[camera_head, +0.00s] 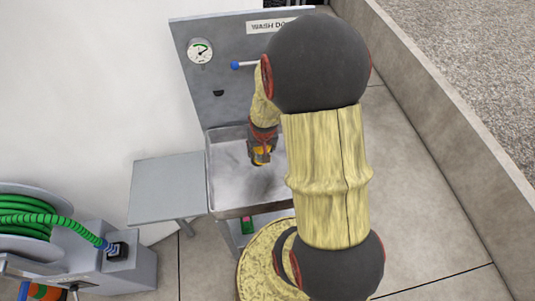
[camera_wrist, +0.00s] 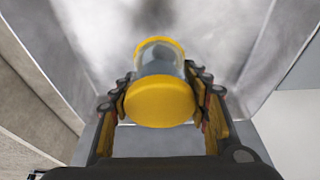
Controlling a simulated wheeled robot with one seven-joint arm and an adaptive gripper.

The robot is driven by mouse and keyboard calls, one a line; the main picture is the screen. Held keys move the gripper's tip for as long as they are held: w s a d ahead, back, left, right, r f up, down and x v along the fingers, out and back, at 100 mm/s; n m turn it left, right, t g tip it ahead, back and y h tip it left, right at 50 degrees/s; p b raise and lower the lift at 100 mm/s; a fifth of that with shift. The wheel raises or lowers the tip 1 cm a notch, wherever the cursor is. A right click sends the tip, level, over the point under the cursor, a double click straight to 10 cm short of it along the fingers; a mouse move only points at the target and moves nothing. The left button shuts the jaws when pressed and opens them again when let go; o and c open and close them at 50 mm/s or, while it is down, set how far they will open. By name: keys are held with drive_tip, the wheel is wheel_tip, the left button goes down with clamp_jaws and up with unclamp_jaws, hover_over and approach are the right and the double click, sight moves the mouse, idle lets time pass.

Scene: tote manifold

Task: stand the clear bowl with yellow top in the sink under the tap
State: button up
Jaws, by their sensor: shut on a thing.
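The clear bowl with yellow top (camera_wrist: 160,101) is between the fingers of my gripper (camera_wrist: 160,112) in the wrist view. It has a clear middle and a yellow band at its far end. My gripper is shut on its sides. In the head view my gripper (camera_head: 261,155) is over the grey metal sink (camera_head: 226,180), with a bit of yellow showing at the fingers. The sink walls also show around the bowl in the wrist view (camera_wrist: 285,45). I cannot tell whether the bowl touches the sink floor. The tap is not clearly seen; my arm covers part of the back panel.
A back panel (camera_head: 205,85) with a gauge (camera_head: 200,50) and a blue-ended lever (camera_head: 236,65) rises behind the sink. A grey side table (camera_head: 165,188) to the left is bare. A green hose reel (camera_head: 28,215) stands at lower left. A low wall (camera_head: 440,90) runs along the right.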

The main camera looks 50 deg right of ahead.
drive_tip(key=d+f, duration=0.2)
drive_tip(key=w+d+f+b, duration=0.1)
drive_tip(key=d+f, duration=0.1)
drive_tip(key=d+f+b, duration=0.1)
drive_tip(key=d+f, duration=0.1)
drive_tip(key=shift+w, duration=0.4)
drive_tip(key=shift+s+b+x, duration=0.15)
drive_tip(key=shift+b+x, duration=0.35)
drive_tip(key=shift+x, duration=0.5)
drive_tip(key=shift+s+b+x, duration=0.2)
drive_tip(key=shift+b+x, duration=0.3)
drive_tip(key=shift+x, duration=0.45)
drive_tip(key=shift+f, duration=0.15)
drive_tip(key=shift+f, duration=0.15)
drive_tip(key=o, duration=1.4)
drive_tip(key=p+v, duration=0.4)
drive_tip(key=v, duration=0.8)
drive_tip(key=shift+a+r, duration=0.1)
drive_tip(key=shift+r, duration=0.25)
